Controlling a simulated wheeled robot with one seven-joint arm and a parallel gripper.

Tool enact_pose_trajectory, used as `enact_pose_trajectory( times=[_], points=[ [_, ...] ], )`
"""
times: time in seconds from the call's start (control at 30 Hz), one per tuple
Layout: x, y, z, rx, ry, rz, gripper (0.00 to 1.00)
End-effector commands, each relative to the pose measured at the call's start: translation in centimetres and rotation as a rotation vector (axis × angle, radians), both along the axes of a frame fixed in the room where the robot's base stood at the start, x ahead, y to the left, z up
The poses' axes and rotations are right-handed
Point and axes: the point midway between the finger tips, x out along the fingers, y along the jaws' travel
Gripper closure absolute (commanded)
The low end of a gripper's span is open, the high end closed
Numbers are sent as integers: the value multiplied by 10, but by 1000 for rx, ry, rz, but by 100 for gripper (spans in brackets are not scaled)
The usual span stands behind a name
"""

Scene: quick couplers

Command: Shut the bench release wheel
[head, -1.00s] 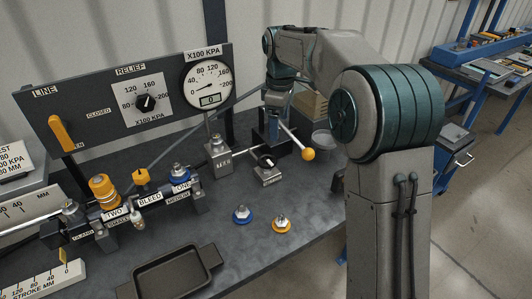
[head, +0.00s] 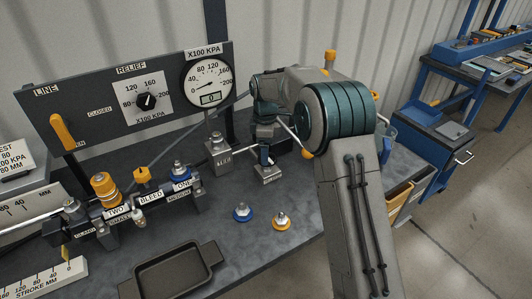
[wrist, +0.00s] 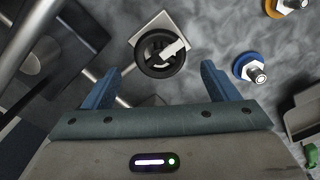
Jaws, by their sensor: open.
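The bench release wheel (wrist: 160,52) is a small round black wheel with a white pointer bar on a pale square base, seen from above in the wrist view. In the head view its small labelled block (head: 269,179) stands on the bench, with the wheel largely hidden by my gripper (head: 265,157). My gripper (wrist: 160,76) is open and empty. Its two blue fingers point down just above the wheel, one to each side of it in the wrist view. I cannot tell whether either finger touches it.
A blue coupler (head: 243,212) and an orange-based coupler (head: 281,221) lie on the bench to the front. A grey block (head: 217,154) stands left of the wheel. A dark tray (head: 172,272) sits at the front edge. The bench between tray and couplers is clear.

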Motion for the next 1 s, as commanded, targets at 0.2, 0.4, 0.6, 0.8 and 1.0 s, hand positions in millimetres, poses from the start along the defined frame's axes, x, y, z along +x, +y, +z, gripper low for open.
enact_pose_trajectory(
  times=[0.2, 0.4, 0.6, 0.8, 1.0],
  points=[
    [0, 0, -24, 0, 1, 0, 19],
    [0, 0, -29, 1, -2, 0, 19],
    [0, 0, -29, 1, -1, 0, 30],
    [0, 0, -28, 1, -2, 0, 64],
    [1, 0, -28, 1, -3, -15, 64]
  ],
)
